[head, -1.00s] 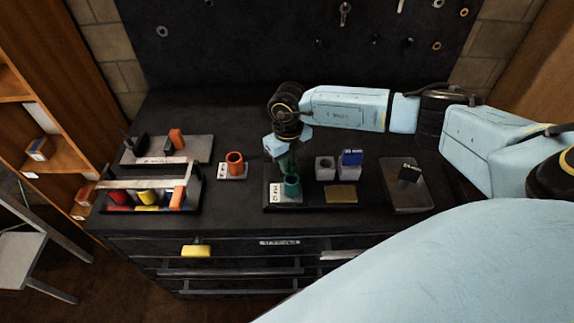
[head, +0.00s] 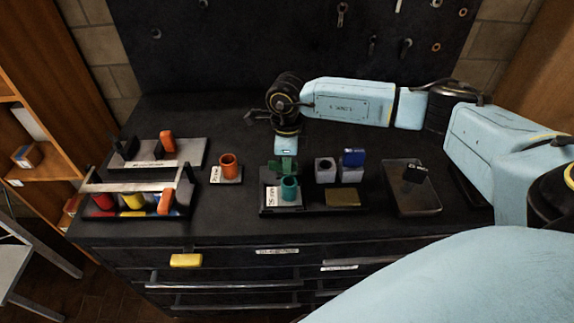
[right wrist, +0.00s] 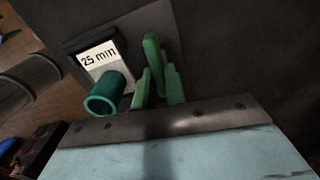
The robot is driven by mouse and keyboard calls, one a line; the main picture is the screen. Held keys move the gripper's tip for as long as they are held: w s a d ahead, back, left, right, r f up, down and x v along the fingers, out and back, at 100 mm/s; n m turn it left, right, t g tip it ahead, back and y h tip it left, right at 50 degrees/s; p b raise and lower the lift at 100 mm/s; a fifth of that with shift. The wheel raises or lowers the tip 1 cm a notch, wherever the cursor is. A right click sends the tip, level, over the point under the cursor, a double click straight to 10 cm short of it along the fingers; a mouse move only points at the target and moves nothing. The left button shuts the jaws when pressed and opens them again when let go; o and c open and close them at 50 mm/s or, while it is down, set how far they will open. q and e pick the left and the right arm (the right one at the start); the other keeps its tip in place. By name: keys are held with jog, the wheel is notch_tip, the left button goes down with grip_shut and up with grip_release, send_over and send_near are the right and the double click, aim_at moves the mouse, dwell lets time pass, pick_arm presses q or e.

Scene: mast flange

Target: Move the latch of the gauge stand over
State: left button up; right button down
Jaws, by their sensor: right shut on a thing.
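The gauge stand (head: 270,208) is a dark tray at the middle front of the bench, with a white "25 mm" plate that also shows in the right wrist view (right wrist: 98,54). A teal cylinder (head: 290,188), open at the top, stands by the plate; it is large in the right wrist view (right wrist: 104,93). A green upright piece (right wrist: 152,52), which looks like the latch, stands just behind the cylinder. My right gripper (head: 283,167) comes down from behind, its green fingers shut on this piece. The fingers partly hide it. My left gripper is out of view.
Grey blocks (head: 325,169), one with a blue top (head: 353,157), and a brass plate (head: 343,197) lie right of the cylinder. A grey tray (head: 412,203) is farther right. An orange cup (head: 228,165) and a rack of coloured pieces (head: 98,187) stand left.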

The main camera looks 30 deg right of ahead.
jog(key=shift+w+n, duration=0.1)
jog(key=shift+n, duration=0.4)
jog(key=shift+b, duration=0.3)
jog(key=c, duration=1.4)
grip_release()
jog(key=shift+c, duration=0.2)
notch_tip(320, 180, up, 14)
jog(key=shift+f, duration=0.25)
